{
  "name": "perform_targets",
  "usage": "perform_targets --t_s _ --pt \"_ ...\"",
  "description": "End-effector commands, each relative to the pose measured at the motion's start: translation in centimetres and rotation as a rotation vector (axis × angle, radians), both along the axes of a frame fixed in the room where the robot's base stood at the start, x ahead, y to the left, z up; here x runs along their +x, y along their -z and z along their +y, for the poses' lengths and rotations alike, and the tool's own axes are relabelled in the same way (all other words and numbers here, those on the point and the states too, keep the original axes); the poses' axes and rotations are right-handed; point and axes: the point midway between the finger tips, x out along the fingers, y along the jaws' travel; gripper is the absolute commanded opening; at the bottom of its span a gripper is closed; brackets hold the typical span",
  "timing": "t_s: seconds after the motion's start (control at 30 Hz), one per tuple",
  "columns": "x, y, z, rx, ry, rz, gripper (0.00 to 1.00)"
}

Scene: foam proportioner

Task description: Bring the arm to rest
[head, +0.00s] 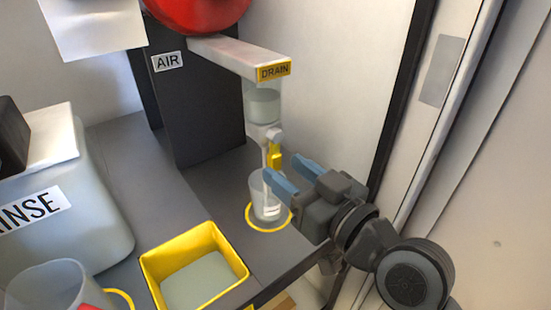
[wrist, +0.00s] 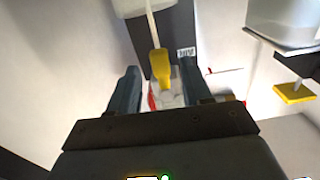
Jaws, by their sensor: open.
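My gripper (head: 282,168) is open, its two blue fingers pointing left toward the drain column in the head view. A yellow lever (head: 276,157) hangs from the valve (head: 273,135) under the DRAIN arm, close to the fingertips. In the wrist view, a yellow handle (wrist: 160,64) shows between the open fingers (wrist: 158,78), with gaps on both sides. A clear cup (head: 266,202) stands upright below the valve inside a yellow ring on the counter. One finger partly overlaps the cup's rim in the head view.
The DRAIN arm (head: 240,57) juts from a dark AIR column (head: 205,115). A yellow tray (head: 152,262), a RINSE tank (head: 88,215) and a clear container (head: 40,288) stand to the left. A wall and door frame (head: 425,130) are close to my arm on the right.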

Motion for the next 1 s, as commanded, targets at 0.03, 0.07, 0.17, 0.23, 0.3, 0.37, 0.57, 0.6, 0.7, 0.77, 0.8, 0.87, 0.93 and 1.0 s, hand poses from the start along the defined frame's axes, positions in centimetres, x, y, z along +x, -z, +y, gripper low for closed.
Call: perform_targets --t_s 0.03,0.07,0.17,0.23,0.3,0.37,0.57,0.6,0.7,0.77,0.8,0.87,0.93,1.0 --pt "-0.5 0.0 -0.4 0.000 0.001 0.001 0.49" --pt "-0.8 0.0 -0.6 -0.001 0.001 0.001 0.49" --pt "-1.3 0.0 -0.9 -0.001 0.000 0.001 0.49" --pt "-1.5 0.0 -1.0 0.000 0.000 0.000 0.49" --pt "-1.6 0.0 -1.1 0.000 -0.001 0.000 0.49" --pt "-1.6 0.0 -1.1 0.000 -0.001 0.000 0.49" --pt "-1.6 0.0 -1.1 -0.001 -0.001 -0.001 0.49" --pt "-1.6 0.0 -1.1 -0.001 0.000 -0.001 0.49" --pt "-1.7 0.2 -1.2 -0.001 0.004 0.003 0.49" --pt "-2.0 0.8 -1.5 0.000 0.016 0.012 0.49" --pt "-2.4 1.4 -1.9 0.001 0.029 0.021 0.49" --pt "-3.2 2.6 -2.7 0.004 0.061 0.042 0.49" --pt "-4.6 4.5 -4.0 0.005 0.109 0.071 0.49" --pt "-6.5 6.3 -5.5 0.007 0.165 0.100 0.49"
